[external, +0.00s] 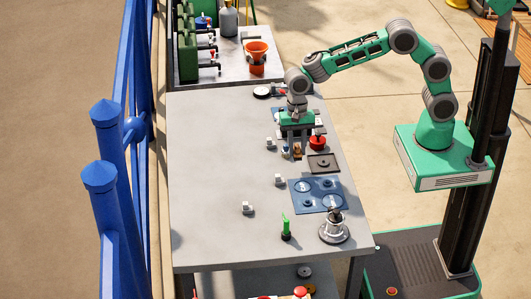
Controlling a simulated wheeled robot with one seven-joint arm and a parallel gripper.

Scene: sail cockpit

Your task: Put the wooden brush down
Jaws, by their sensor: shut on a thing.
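My gripper (298,154) points straight down over the far right part of the grey workbench (215,180). It is shut on a small brown thing, which looks like the wooden brush (298,150). The fingers cover most of the brush, and its shape is too small to make out. I cannot tell whether the brush touches the bench top.
A red knob-like part (317,142) and a dark square tray (324,163) are close on the right. A small blue-and-white item (286,151) is just left. A blue plate (317,195) lies nearer. The bench's left side is clear. A blue railing (108,175) runs alongside.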

